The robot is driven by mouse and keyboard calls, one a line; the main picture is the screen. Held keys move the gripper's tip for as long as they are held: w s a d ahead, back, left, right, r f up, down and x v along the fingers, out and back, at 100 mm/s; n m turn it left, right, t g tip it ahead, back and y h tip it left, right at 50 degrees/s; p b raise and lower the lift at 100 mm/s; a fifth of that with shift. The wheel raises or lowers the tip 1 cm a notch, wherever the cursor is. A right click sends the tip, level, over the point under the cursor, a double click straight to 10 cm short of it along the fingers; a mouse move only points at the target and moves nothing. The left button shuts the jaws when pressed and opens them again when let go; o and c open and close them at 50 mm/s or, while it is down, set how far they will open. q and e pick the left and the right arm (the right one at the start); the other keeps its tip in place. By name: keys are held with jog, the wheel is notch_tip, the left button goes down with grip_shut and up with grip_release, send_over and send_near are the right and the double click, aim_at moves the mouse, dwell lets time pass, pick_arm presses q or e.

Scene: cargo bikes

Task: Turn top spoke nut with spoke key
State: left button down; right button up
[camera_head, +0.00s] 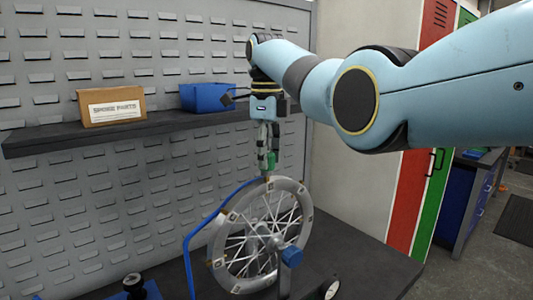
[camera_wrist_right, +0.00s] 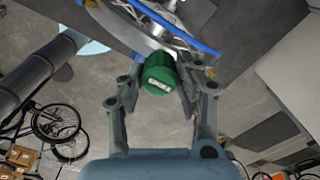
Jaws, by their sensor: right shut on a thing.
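My right gripper (camera_head: 266,158) points down just above the top of the wheel. It is shut on the green spoke key (camera_head: 271,160), which also shows between the fingers in the right wrist view (camera_wrist_right: 160,73), with a white label on its end. The spoked wheel (camera_head: 222,247) stands upright, its grey rim carrying several small marked blocks. The key's lower end is at or very near the top of the rim; I cannot tell whether it touches. The top spoke nut is too small or hidden to make out. My left gripper is not in view.
A blue stand (camera_head: 188,255) curves around the wheel on the dark bench (camera_head: 350,255). A dark shelf (camera_head: 150,128) behind holds a cardboard box (camera_head: 112,106) and a blue bin (camera_head: 207,97). A black knob (camera_head: 132,282) is at the lower left. Free bench lies right of the wheel.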

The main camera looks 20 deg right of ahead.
jog(key=shift+f, duration=0.35)
dwell(0.5)
jog(key=o, duration=0.5)
grip_shut()
jog(key=shift+f, duration=0.1)
jog(key=n, duration=0.6)
jog(key=shift+s, duration=0.1)
jog(key=shift+n, duration=0.3)
